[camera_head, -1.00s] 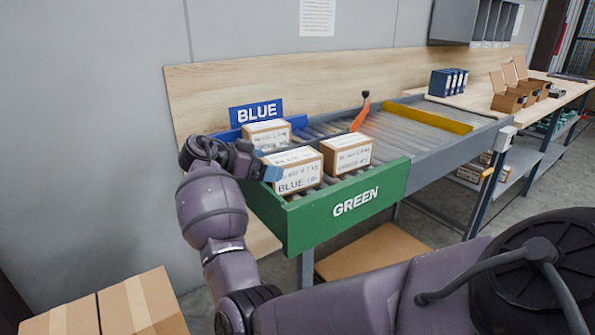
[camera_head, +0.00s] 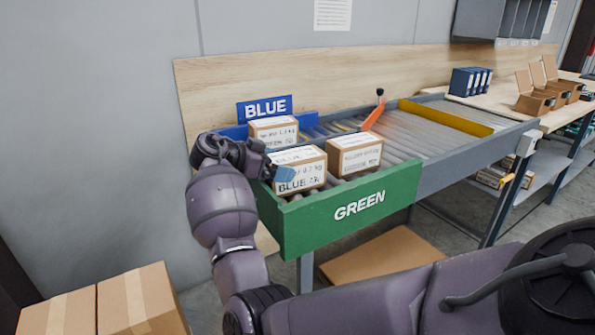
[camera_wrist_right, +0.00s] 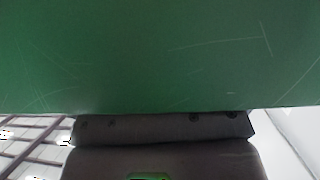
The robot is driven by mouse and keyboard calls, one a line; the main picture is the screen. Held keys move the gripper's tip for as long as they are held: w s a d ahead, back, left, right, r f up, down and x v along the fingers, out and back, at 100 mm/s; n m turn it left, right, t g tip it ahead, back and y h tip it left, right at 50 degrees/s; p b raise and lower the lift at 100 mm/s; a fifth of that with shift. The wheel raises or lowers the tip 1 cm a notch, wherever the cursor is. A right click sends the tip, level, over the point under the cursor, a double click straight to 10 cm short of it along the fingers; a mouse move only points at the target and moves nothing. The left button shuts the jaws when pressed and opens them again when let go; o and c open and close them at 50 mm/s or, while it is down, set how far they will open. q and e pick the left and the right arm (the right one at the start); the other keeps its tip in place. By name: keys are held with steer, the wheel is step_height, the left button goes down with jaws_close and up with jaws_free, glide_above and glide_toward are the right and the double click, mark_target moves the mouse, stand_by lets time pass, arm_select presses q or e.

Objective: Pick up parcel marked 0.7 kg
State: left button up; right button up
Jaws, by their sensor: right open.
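The parcel that appears to be marked 0.7 kg (camera_head: 305,176) is a brown carton with white labels, one reading BLUE. It stands at the front left of the roller conveyor, behind the green panel. My right gripper (camera_head: 283,173) is at its left side, with a blue fingertip overlapping the parcel's left part in the head view. The gripper is open; whether it touches the parcel I cannot tell. The second finger is hidden. The right wrist view shows mostly a green surface (camera_wrist_right: 160,55), with a dark part of my gripper below. My left gripper is not in view.
A second parcel (camera_head: 355,157) stands close on the right and a third (camera_head: 273,130) behind. The green panel (camera_head: 350,212) edges the front, and the blue BLUE sign (camera_head: 264,108) the back. An orange diverter (camera_head: 374,115) crosses the rollers (camera_head: 420,135), which are clear further right.

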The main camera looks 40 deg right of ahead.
steer(key=c, duration=1.2)
steer(key=shift+r, duration=0.1)
steer(key=shift+c, duration=1)
steer(key=shift+r, duration=0.1)
step_height(320, 180, up, 20)
steer(key=p, duration=0.3)
